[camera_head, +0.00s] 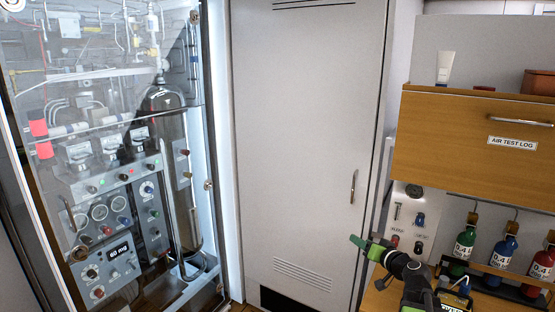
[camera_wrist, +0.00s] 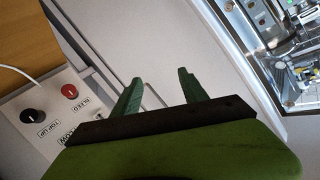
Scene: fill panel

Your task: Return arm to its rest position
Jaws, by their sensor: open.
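My gripper (camera_head: 364,244) is at the lower right of the head view, in front of the pale cabinet door (camera_head: 305,130). Its green fingers point left. In the wrist view my gripper (camera_wrist: 160,78) has its two green fingers spread apart with nothing between them. My arm comes in from the lower right of the head view, its lower part cut off by the picture's edge.
A control box with knobs (camera_wrist: 45,118) is left of my fingers in the wrist view. A wooden drawer labelled AIR TEST LOG (camera_head: 470,140) and green (camera_head: 464,245), blue (camera_head: 502,252) and red (camera_head: 541,265) bottles are at right. A glazed panel (camera_head: 95,95) fills the left.

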